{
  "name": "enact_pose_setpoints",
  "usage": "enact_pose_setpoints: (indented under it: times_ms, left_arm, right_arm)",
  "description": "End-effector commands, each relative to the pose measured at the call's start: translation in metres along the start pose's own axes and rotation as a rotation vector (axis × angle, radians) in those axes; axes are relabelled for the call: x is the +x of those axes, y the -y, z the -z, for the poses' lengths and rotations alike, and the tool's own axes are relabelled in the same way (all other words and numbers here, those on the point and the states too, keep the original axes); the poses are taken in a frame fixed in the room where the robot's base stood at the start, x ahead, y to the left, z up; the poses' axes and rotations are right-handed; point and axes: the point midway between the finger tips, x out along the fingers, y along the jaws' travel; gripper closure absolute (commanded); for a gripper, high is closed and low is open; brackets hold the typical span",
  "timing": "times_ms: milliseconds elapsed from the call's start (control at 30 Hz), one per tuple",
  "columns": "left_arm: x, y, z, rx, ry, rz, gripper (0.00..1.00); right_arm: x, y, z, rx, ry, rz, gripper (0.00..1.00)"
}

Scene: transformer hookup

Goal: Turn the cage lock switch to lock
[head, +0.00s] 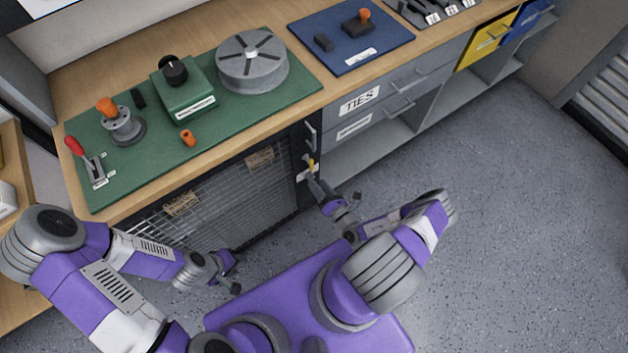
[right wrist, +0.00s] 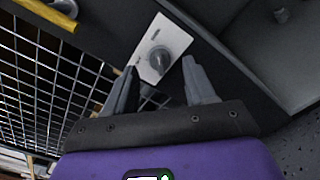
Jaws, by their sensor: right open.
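The cage lock switch is a grey round knob (right wrist: 160,59) on a white plate (right wrist: 172,41), beside the mesh cage door, in the right wrist view. In the head view the white plate (head: 302,176) is small and partly hidden by my right gripper. My right gripper (right wrist: 161,88) is open, its two fingers apart with the knob between and just beyond the tips; I cannot tell whether they touch it. It also shows in the head view (head: 333,190). My left gripper (head: 234,272) hangs empty in front of the cage, its fingers apart.
The wire mesh cage (head: 235,205) is under the bench. Open floor (head: 520,220) lies right.

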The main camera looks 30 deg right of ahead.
Motion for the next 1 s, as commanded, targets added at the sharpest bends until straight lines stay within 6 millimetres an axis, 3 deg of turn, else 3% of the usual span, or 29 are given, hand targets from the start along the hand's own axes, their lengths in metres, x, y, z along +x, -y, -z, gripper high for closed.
enact_pose_setpoints:
  times_ms: [233, 567, 933, 1000]
  left_arm:
    - [0.009, 0.004, 0.0, 0.0, 0.0, 0.0, 0.61]
    - [0.01, 0.004, 0.0, 0.0, 0.0, 0.0, 0.61]
    - [0.01, 0.004, 0.0, 0.0, 0.0, 0.0, 0.61]
    - [0.01, 0.004, 0.0, 0.0, 0.0, 0.0, 0.61]
  right_arm:
    - [0.031, 0.0, 0.002, -0.001, -0.003, -0.002, 0.45]
    - [0.036, 0.0, 0.001, -0.001, -0.003, -0.001, 0.45]
    - [0.036, -0.001, 0.001, -0.001, -0.004, -0.002, 0.99]
    - [0.036, -0.001, 0.001, -0.001, -0.004, -0.002, 0.99]
